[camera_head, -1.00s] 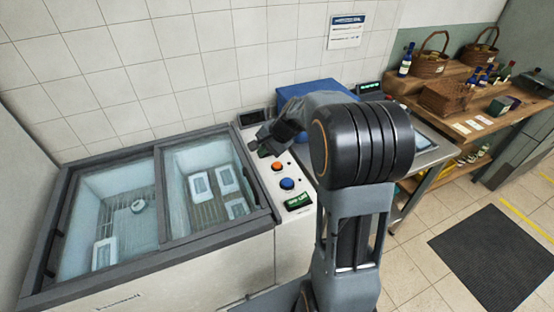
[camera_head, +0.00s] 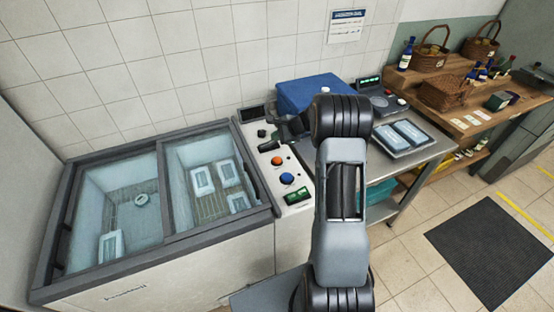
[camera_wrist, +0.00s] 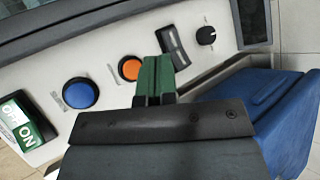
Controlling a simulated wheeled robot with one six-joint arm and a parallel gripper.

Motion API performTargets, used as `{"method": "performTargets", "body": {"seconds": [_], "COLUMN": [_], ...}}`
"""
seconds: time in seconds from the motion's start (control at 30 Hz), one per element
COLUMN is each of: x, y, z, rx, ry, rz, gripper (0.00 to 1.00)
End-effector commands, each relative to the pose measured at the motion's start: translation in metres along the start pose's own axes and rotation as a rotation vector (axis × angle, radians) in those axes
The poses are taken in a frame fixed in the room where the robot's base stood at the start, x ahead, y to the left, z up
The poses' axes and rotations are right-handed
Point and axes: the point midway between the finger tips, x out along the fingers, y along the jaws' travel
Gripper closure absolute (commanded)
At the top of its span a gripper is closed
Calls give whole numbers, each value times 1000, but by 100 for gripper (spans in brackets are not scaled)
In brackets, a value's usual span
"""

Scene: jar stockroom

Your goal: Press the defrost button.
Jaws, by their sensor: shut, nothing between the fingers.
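The white control panel (camera_head: 296,208) stands along the right side of the freezer. It carries an orange button (camera_head: 277,160) and a blue button (camera_head: 287,178), both also in the wrist view as orange (camera_wrist: 131,68) and blue (camera_wrist: 80,95). Their small labels are unreadable, so I cannot tell which is defrost. A dark rocker-like control (camera_wrist: 173,47) and a black knob (camera_wrist: 206,36) sit farther along. My gripper (camera_wrist: 156,62) is shut and empty, its green fingertips over the panel between the orange button and the rocker-like control. Whether it touches the panel cannot be told.
A green lit ON switch (camera_head: 297,195) is at the panel's near end, a dark display (camera_head: 251,113) at its far end. The glass-topped freezer (camera_head: 160,247) lies left. A blue box (camera_head: 303,91) and a steel table (camera_head: 415,158) with a scale stand right of the panel.

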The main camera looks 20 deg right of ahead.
Motion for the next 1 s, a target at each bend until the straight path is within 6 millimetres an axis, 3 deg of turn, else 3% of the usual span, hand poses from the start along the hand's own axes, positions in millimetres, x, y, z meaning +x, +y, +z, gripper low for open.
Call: {"method": "performTargets", "body": {"seconds": [0.27,0.8,1.0], "x": [10,54,61], "y": [7,40,45], "z": [-7,-40,-44], "rx": [-1,-1,-2], "ry": [0,0,0], "rz": [1,1,1], "gripper": [100,100,100]}}
